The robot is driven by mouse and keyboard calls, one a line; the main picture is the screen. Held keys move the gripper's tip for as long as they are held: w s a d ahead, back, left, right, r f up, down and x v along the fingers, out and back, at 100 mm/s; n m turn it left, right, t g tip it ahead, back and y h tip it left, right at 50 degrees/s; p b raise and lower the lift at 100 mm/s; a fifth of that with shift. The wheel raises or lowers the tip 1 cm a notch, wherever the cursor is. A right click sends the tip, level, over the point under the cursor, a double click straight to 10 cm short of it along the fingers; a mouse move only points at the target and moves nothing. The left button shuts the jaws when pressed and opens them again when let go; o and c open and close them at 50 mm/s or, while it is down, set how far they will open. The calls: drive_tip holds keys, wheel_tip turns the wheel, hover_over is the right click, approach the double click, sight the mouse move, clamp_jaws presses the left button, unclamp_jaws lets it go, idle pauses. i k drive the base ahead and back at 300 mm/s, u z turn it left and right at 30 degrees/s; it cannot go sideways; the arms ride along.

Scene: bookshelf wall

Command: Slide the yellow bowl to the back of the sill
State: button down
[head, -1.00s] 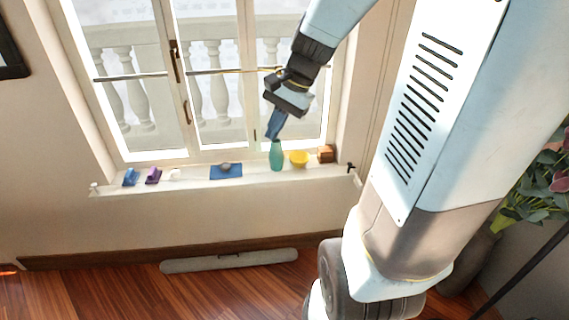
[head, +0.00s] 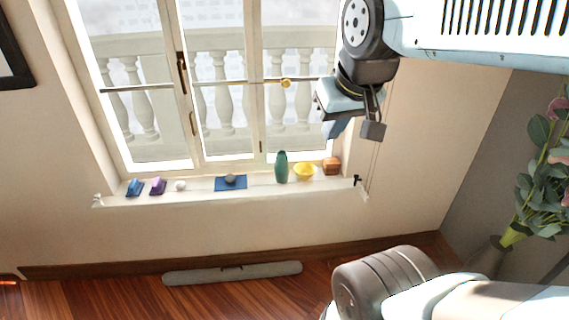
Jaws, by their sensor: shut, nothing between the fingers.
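The yellow bowl (head: 305,171) stands on the window sill (head: 205,194), toward its right end. My gripper (head: 335,130) is up at the right side of the window, above and apart from the bowl and the box. The bowl is fully in view.
On the sill to the left are a blue object (head: 135,187), a purple object (head: 158,186), a small white object (head: 180,186) and a blue mat (head: 222,186) with a grey round thing (head: 230,179). A grey draft roll (head: 232,273) lies on the floor.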

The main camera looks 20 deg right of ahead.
sight(305, 171)
drive_tip(key=z, duration=1.35)
drive_tip(key=i, duration=0.95)
drive_tip(key=u, duration=0.55)
